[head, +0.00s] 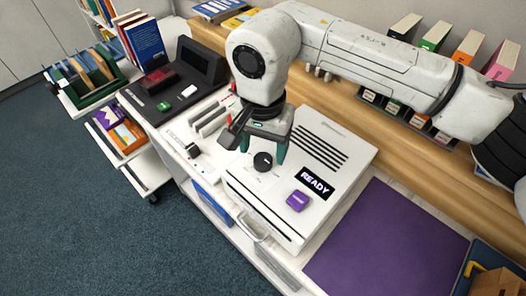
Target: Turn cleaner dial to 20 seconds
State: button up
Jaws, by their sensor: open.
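The cleaner (300,225) is a white box with dark vent slots, a READY display (315,182) and a purple button (298,200). Its round black dial (263,161) sits on the top near the left corner. The dial's marks are too small to read. My gripper (262,150) is open and points down at the dial, with one green finger on each side. I cannot tell whether the fingers touch the dial.
A purple mat (390,235) lies right of the cleaner. A black terminal (180,85) and a green rack (85,80) stand at the left. Several coloured boxes line the wooden shelf (340,105) behind. A carton (497,283) is at the lower right.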

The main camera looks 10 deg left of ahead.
aim_at(263, 158)
jog(key=shift+f, duration=1.55)
jog(key=c, duration=1.1)
